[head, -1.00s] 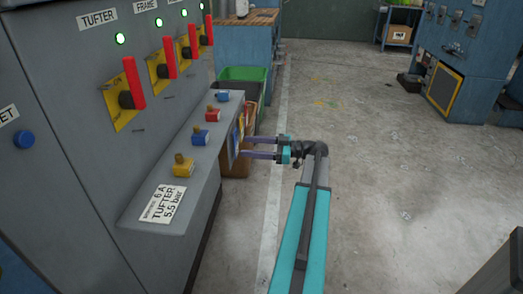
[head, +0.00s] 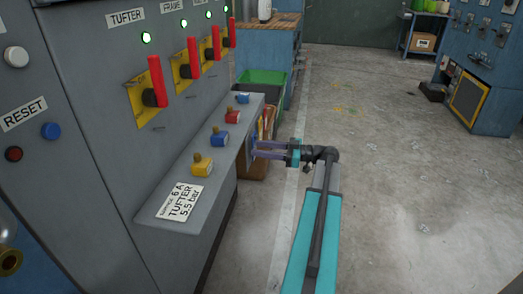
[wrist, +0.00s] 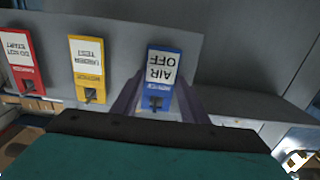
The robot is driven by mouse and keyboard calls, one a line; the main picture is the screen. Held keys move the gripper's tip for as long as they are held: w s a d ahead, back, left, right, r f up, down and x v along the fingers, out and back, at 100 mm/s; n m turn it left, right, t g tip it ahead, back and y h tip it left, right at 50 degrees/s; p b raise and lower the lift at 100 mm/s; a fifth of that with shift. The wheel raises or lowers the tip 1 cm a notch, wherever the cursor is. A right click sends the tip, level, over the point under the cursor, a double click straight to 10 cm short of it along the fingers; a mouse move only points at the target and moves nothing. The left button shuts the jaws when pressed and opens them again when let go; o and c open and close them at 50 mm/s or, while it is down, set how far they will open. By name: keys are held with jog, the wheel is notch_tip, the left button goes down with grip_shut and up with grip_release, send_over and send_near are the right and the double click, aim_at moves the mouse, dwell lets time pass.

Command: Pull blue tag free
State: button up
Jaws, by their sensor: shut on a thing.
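The blue tag (wrist: 162,65) reads AIR OFF, upside down in the wrist view. It stands against the grey ledge front, between my two purple fingers. My gripper (wrist: 157,92) is shut on the blue tag. In the head view my gripper (head: 257,150) reaches left to the front face of the ledge. The tag is small and partly hidden by the fingers there. I cannot tell whether the tag still touches its fixing.
A yellow tag (wrist: 87,66) and a red tag (wrist: 22,60) hang left of the blue one in the wrist view. A green bin (head: 262,88) stands beyond.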

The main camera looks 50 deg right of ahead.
jog(key=c, duration=0.3)
jog(key=shift+r, duration=0.5)
jog(key=shift+b+v, duration=0.75)
jog(key=shift+v, duration=1.25)
dwell(0.9)
jog(key=shift+b+v, duration=0.45)
jog(key=shift+v, duration=1.9)
